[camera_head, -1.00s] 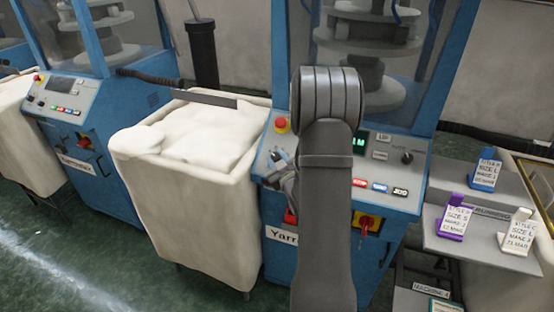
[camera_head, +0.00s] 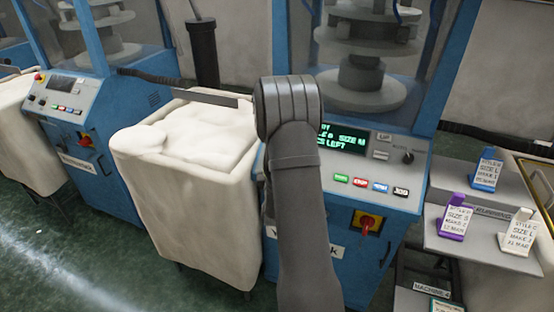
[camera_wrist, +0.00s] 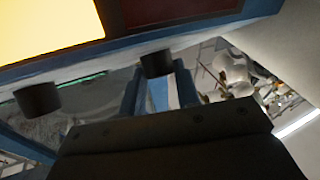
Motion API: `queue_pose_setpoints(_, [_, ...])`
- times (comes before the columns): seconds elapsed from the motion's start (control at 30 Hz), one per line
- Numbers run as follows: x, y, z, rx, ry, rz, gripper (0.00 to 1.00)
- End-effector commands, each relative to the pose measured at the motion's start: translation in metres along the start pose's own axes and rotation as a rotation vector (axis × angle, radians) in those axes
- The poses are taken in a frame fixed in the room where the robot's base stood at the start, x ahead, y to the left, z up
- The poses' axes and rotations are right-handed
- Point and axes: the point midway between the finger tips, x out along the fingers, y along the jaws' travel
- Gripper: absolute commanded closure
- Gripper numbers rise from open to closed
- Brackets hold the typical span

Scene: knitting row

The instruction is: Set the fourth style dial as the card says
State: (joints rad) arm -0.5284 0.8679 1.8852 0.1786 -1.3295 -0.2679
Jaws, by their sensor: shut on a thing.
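A dark round dial knob (camera_wrist: 156,64) shows between the two blue fingers of my gripper (camera_wrist: 158,74) in the wrist view, with the fingers closed on its sides. A second dark knob (camera_wrist: 38,99) is to its left on the same pale edge. Which dial I hold cannot be told by number. In the head view my arm hides my gripper and the panel's left part. The machine's green display (camera_head: 343,139) is partly covered; "SIZE M" and "LEFT" can be read. Order cards stand in a blue holder (camera_head: 488,168), a purple holder (camera_head: 453,217) and a white holder (camera_head: 518,233); their small print is unclear.
The blue machine (camera_head: 395,190) has coloured buttons (camera_head: 370,185), a black knob (camera_head: 408,157) and a red switch on a yellow plate (camera_head: 368,223). A bin of white cloth (camera_head: 185,190) stands close on the left. A grey shelf (camera_head: 435,245) bears the cards on the right.

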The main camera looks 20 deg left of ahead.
Motion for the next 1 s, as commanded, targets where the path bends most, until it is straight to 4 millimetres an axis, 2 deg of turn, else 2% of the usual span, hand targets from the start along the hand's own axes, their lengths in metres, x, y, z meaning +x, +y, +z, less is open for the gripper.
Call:
queue_pose_setpoints(0.43, [0.0007,-0.0037,-0.0006,0.105,0.011,0.196,0.94])
queue_pose_setpoints(0.97, [0.0014,-0.0036,-0.0011,0.119,0.013,0.222,0.94])
queue_pose_setpoints(1.0, [0.0014,-0.0035,-0.0011,0.119,0.013,0.222,0.69])
